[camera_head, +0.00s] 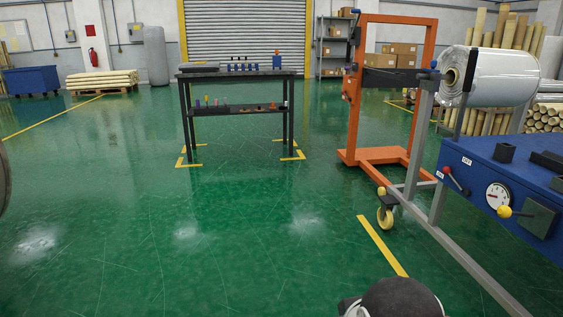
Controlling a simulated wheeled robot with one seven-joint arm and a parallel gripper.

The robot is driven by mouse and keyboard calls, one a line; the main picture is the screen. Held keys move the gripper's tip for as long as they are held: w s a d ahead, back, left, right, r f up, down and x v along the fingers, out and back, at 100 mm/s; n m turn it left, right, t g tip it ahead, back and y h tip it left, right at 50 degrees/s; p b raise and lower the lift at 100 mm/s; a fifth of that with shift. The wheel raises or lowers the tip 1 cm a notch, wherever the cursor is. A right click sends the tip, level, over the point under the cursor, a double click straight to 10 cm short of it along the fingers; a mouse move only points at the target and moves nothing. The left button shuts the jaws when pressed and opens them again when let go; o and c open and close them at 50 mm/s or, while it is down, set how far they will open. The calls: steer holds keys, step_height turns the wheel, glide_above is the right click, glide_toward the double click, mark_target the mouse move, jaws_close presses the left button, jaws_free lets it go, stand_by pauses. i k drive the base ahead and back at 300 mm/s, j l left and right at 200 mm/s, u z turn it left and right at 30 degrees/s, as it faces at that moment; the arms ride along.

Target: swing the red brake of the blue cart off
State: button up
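A blue box-shaped unit (475,180) stands at the right edge on a grey frame (437,205) with a yellow-hubbed caster (385,216). Its front carries a short lever with a red knob (447,170), slanting down to the right, between two small white labels too small to read. A round white gauge (498,196) and a yellow knob (504,212) are to its right. A second blue cart-like bin (30,80) stands at the far left back; no red brake can be made out on it. My gripper's fingers are not in view; a dark rounded part, probably of my arm, shows at the bottom.
A large wrapped roll (505,78) sits above the grey frame. An orange stand (428,60) is behind it. A black table (238,75) with small items stands at the back middle. The green floor (190,230) at left and centre is clear.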

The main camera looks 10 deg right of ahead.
mark_target(446, 170)
steer(key=i+z, duration=0.35)
steer(key=i, duration=0.15)
steer(key=i+j+z, duration=0.2)
steer(key=i+z, duration=0.15)
steer(key=i, duration=0.15)
steer(key=i+j+z, duration=0.3)
steer(key=i, duration=0.2)
steer(key=i+j+z, duration=0.2)
steer(key=i+z, duration=0.3)
steer(key=i+j+z, duration=0.3)
steer(key=z, duration=0.2)
steer(key=i+j+z, duration=0.3)
steer(key=j+z, duration=0.15)
steer(key=i, duration=0.35)
steer(key=j+z, duration=0.15)
steer(key=z, duration=0.2)
steer(key=j+z, duration=0.2)
steer(key=z, duration=0.15)
steer(key=j+z, duration=0.15)
steer(key=z, duration=0.25)
steer(key=k, duration=0.05)
